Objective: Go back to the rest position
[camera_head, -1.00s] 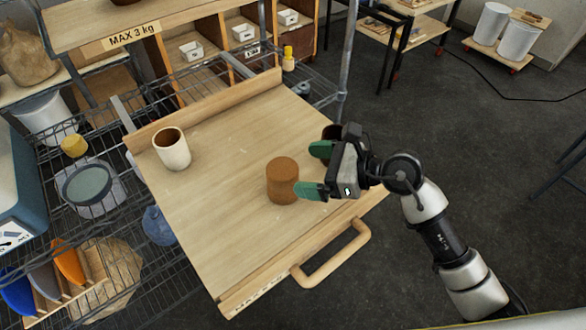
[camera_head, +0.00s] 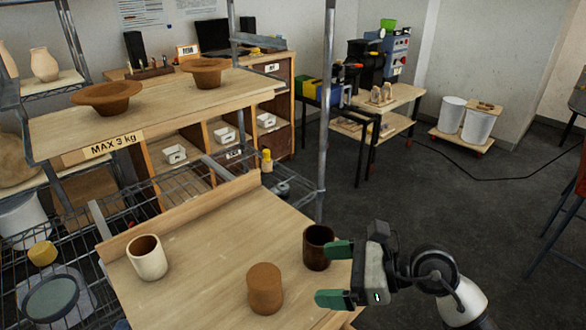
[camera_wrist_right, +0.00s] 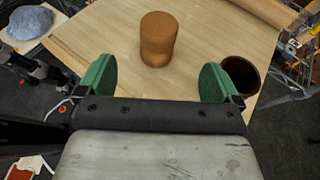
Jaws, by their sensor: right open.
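My right gripper (camera_head: 338,272) is at the right edge of the wooden board in the head view, open with its green fingertips apart and nothing between them. The fingers (camera_wrist_right: 157,82) also show spread in the right wrist view. A brown clay cylinder (camera_head: 265,289) stands upright on the board, left of the fingertips and apart from them. It also shows ahead of the fingers in the wrist view (camera_wrist_right: 158,40). A dark brown cup (camera_head: 317,247) stands just beyond the upper finger; I cannot tell whether they touch. My left gripper is not in view.
A cream cup (camera_head: 147,258) stands on the left of the wooden board (camera_head: 205,250). A wire rack (camera_head: 170,185) surrounds the board's far and left sides. A shelf (camera_head: 200,108) bears two brown bowls. White buckets (camera_head: 478,124) stand far right. The floor to the right is largely clear.

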